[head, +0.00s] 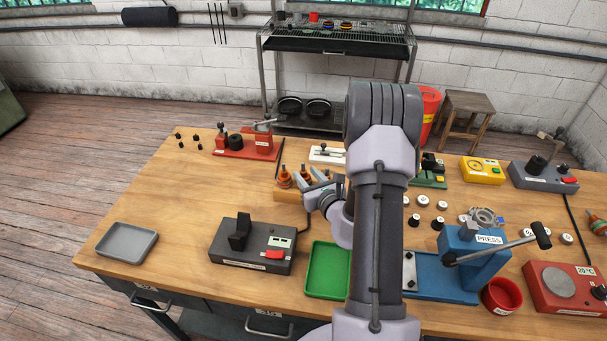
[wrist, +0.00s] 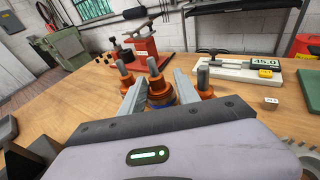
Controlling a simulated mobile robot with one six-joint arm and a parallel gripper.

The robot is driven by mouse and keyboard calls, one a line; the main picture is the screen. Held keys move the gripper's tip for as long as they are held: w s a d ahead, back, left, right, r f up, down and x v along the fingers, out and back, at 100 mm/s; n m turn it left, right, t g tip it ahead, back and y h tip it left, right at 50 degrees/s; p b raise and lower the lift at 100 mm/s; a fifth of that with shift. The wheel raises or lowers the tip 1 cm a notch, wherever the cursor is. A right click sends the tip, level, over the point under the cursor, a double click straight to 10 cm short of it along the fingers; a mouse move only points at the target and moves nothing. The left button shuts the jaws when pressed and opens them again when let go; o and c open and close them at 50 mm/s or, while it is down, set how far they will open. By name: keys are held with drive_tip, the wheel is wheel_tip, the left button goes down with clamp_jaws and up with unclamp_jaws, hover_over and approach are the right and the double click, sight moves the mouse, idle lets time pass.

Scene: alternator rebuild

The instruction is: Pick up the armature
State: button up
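Several copper-orange armatures with grey shafts stand upright. In the wrist view there is one in the middle (wrist: 160,92), one at left (wrist: 126,76) and one at right (wrist: 204,84). In the head view, one armature (head: 285,178) stands at the left end of a wooden block (head: 287,196); others are partly hidden by my gripper. My gripper (head: 306,174) is low at the block, its fingers spread. In the wrist view the fingers (wrist: 158,88) stand either side of the middle armature. Contact cannot be told; the lower part of this armature is hidden by my gripper body.
A red fixture (head: 248,147) stands behind the armatures, with a white gauge (head: 326,155) to its right. A green tray (head: 328,270), a black tester (head: 252,246) and a grey tray (head: 127,241) lie in front. A blue press (head: 470,262) stands at right.

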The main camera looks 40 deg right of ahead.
drive_tip(key=shift+s+a, duration=0.2)
drive_tip(key=shift+s+a+r, duration=0.15)
drive_tip(key=shift+s, duration=0.1)
drive_tip(key=shift+c, duration=1.1)
clamp_jaws()
drive_tip(key=shift+a+f, duration=0.1)
drive_tip(key=shift+f, duration=0.15)
